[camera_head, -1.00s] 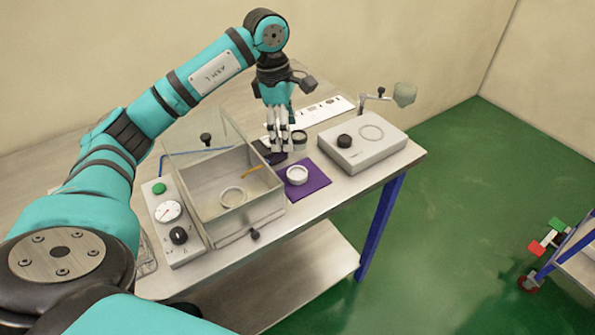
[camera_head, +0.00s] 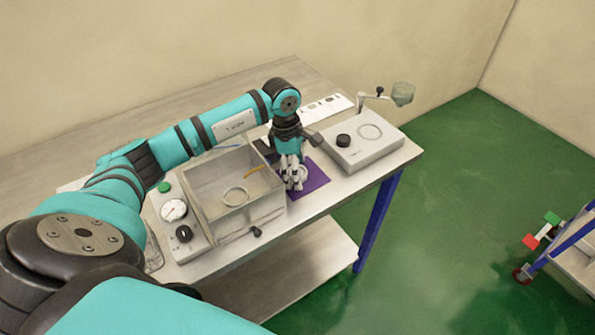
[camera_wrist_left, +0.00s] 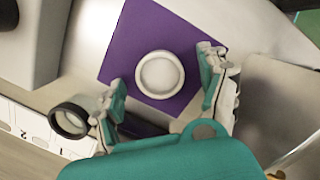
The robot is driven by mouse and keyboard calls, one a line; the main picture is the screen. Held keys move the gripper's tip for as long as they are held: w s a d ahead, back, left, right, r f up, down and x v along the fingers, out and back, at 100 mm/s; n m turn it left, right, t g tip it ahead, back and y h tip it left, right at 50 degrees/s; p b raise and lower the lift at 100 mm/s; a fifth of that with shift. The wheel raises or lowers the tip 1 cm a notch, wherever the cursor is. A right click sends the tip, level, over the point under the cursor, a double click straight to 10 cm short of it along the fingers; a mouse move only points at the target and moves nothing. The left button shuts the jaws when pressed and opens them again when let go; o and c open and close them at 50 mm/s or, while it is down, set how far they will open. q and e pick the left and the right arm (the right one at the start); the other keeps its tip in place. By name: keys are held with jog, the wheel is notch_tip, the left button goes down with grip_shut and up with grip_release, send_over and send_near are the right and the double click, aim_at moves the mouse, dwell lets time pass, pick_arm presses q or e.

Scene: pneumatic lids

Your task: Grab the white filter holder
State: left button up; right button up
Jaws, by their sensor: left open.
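The white filter holder (camera_wrist_left: 160,74) is a round white ring or dish lying on a purple mat (camera_wrist_left: 133,40). In the left wrist view it lies a little beyond and between the two fingers of my left gripper (camera_wrist_left: 165,88), which is open and empty. In the head view my left gripper (camera_head: 293,184) points down over the mat (camera_head: 317,180) and hides much of the holder (camera_head: 303,175). I cannot tell the exact height of the fingertips above it. My right gripper is not in view.
A clear-walled box (camera_head: 236,214) with a ring (camera_head: 235,196) inside stands left of the mat. A grey device with a black knob (camera_head: 371,147) stands to the right. A dark-rimmed round piece (camera_wrist_left: 70,121) is close to one finger. A white numbered strip (camera_head: 326,106) lies behind.

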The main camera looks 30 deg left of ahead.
pick_arm(q)
jog(key=shift+c, duration=0.3)
jog(key=c, duration=1)
